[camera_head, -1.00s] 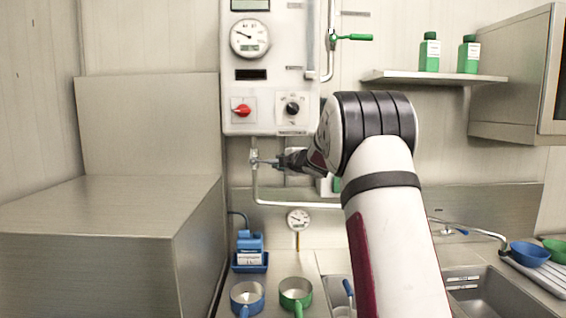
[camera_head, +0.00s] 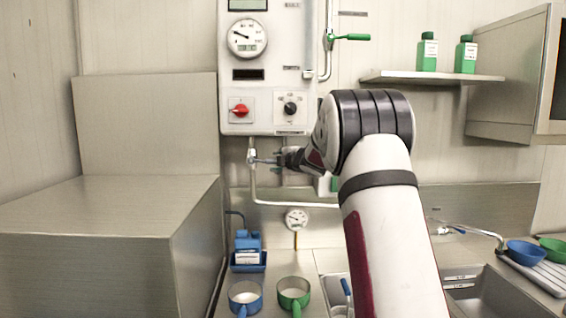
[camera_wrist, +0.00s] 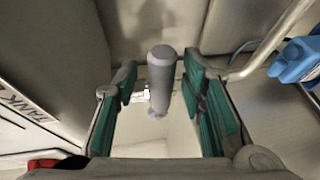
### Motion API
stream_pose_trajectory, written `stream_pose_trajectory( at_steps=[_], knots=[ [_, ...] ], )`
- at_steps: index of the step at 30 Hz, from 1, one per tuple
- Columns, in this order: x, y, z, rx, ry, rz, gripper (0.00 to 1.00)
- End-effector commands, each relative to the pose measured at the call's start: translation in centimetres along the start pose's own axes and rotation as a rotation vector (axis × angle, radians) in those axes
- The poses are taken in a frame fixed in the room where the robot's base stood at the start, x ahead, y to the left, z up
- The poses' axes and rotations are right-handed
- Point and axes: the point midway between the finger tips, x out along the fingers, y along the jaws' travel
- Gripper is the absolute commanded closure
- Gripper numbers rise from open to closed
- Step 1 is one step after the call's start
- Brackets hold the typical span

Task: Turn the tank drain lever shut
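The tank drain lever shows in the wrist view as a grey rounded handle (camera_wrist: 162,75), seen nearly end-on between my two green-padded fingers. My gripper (camera_wrist: 158,88) is open around it, with a visible gap on each side. In the head view, the valve (camera_head: 252,156) sits on the pipe below the white control panel, and the lever points right towards my gripper (camera_head: 283,158). My gripper and wrist hide part of the lever there.
The white panel (camera_head: 267,50) with a red knob (camera_head: 240,110) hangs above. A pipe (camera_head: 290,204) and dial gauge (camera_head: 296,218) lie below. A steel box (camera_head: 110,215) is at left.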

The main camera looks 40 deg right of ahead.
Motion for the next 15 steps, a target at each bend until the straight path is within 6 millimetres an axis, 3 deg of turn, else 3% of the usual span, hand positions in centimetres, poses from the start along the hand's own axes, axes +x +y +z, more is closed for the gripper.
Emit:
stream_pose_trajectory(
  at_steps=[15],
  knots=[
    [-9.2,0.1,0.0,0.000,-0.001,0.002,0.63]
  ],
)
